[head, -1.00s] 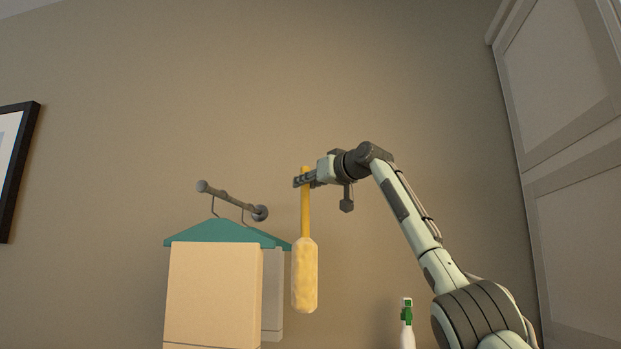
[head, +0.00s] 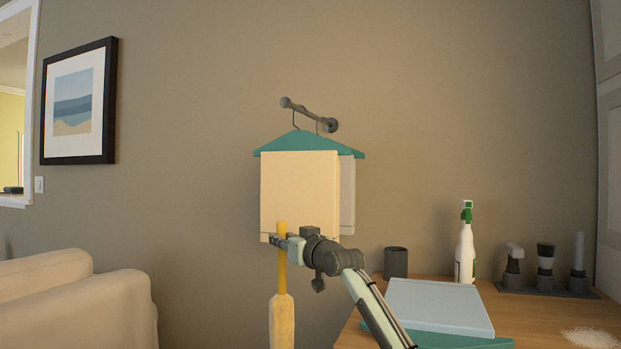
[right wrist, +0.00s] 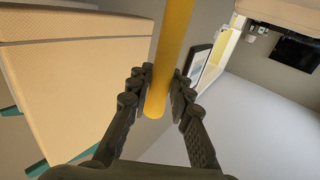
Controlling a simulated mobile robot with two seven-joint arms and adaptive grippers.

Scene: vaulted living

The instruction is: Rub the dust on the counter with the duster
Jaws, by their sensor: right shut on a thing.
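My right gripper (head: 283,241) is shut on the yellow handle of the duster (head: 282,318). The duster hangs upright below the gripper with its pale yellow fluffy head down, cut off by the lower picture edge. The right wrist view shows the yellow handle (right wrist: 171,50) between both fingers (right wrist: 159,95). The wooden counter (head: 545,310) is at the lower right. A whitish patch of dust (head: 590,338) lies on it near the right edge. The duster is left of the counter and apart from the dust. My left gripper does not show.
A folded blue-grey cloth or board (head: 440,306) on a teal piece lies on the counter. Behind it stand a dark cup (head: 396,262), a spray bottle (head: 466,250) and a brush rack (head: 545,290). A sofa (head: 75,305) is left.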

